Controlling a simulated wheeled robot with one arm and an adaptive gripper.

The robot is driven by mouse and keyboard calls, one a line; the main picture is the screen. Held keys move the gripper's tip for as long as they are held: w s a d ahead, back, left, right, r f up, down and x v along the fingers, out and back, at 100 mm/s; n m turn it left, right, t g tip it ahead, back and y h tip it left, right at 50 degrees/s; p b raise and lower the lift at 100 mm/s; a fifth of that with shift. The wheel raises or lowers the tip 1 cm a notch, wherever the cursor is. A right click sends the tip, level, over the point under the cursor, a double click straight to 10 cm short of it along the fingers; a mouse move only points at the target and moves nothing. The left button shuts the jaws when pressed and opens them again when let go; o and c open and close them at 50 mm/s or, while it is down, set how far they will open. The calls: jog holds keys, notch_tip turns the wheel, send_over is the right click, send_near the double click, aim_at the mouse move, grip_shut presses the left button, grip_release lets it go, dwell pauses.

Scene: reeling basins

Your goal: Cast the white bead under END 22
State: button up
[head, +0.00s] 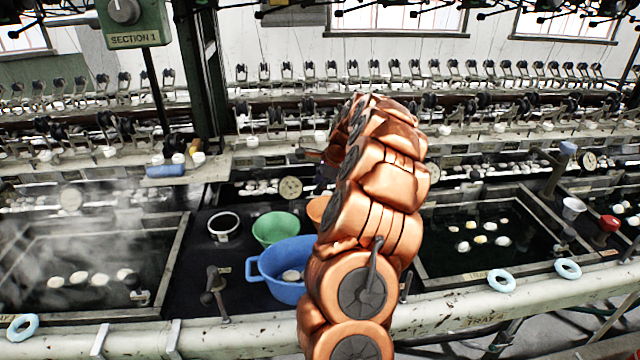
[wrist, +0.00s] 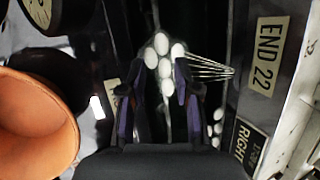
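In the wrist view, several small white oval pieces (wrist: 161,43) cluster between and just beyond the fingertips. I cannot tell which one is the task's white bead. My gripper (wrist: 161,72) is open over them, its two dark fingers apart, with gaps beside the pieces. A plate marked END 22 (wrist: 266,52) is to the right of the fingers. Thin pale strands or wires (wrist: 208,69) fan out from the right fingertip area toward this plate. More white pieces (wrist: 217,128) show right of the fingers. In the head view, my copper arm mostly hides the gripper.
An orange bowl (wrist: 35,125) is close on the gripper's left. In the head view, a green bowl (head: 275,229) and a blue basin (head: 287,270) stand left of my arm. A dark water basin (head: 480,238) with floating pieces is at right; a steaming one (head: 90,250) is at left.

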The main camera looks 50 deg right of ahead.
jog(key=shift+o, duration=1)
jog(key=shift+r, duration=0.15)
jog(key=v, duration=1.1)
jog(key=shift+s+r, duration=0.25)
jog(key=shift+r, duration=0.05)
